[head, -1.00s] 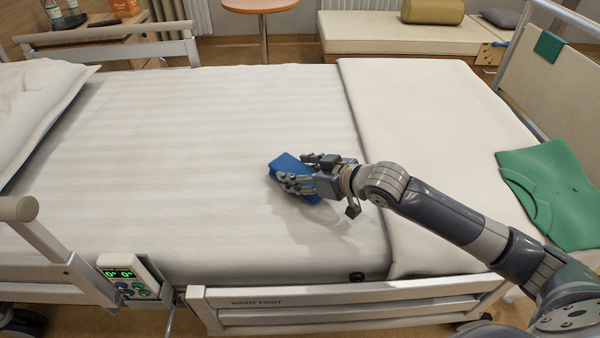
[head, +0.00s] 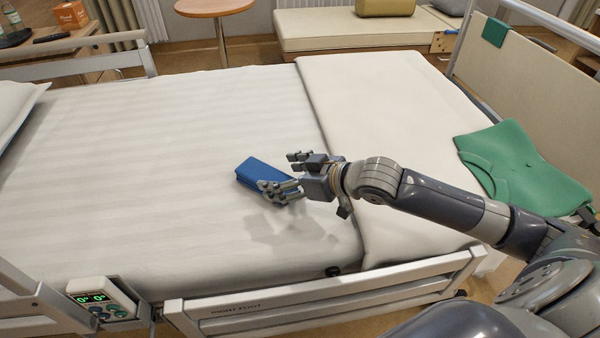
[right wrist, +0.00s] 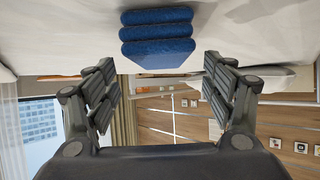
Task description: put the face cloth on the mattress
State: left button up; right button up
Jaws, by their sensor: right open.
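The face cloth is a folded blue cloth (head: 258,174) lying on the white mattress (head: 170,150), left of the turned-back cover. In the right wrist view the folded layers of the cloth (right wrist: 157,33) show just beyond the fingertips. My right gripper (head: 279,172) is open at the cloth's right end, with its fingers spread. In the right wrist view nothing is between the fingers of this gripper (right wrist: 158,66). My left gripper is not in view.
A folded cover (head: 390,130) lies over the right part of the bed, with a green garment (head: 520,170) on it. A bed rail (head: 330,297) and a control panel (head: 100,300) line the near edge. The mattress left of the cloth is clear.

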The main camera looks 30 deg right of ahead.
jog(key=v, duration=0.4)
jog(key=shift+s+d, duration=0.15)
jog(key=shift+s, duration=0.05)
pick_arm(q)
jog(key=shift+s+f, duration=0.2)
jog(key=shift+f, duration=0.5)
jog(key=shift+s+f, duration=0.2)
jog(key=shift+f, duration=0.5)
pick_arm(e)
jog(key=shift+v, duration=0.9)
jog(key=shift+r, duration=0.15)
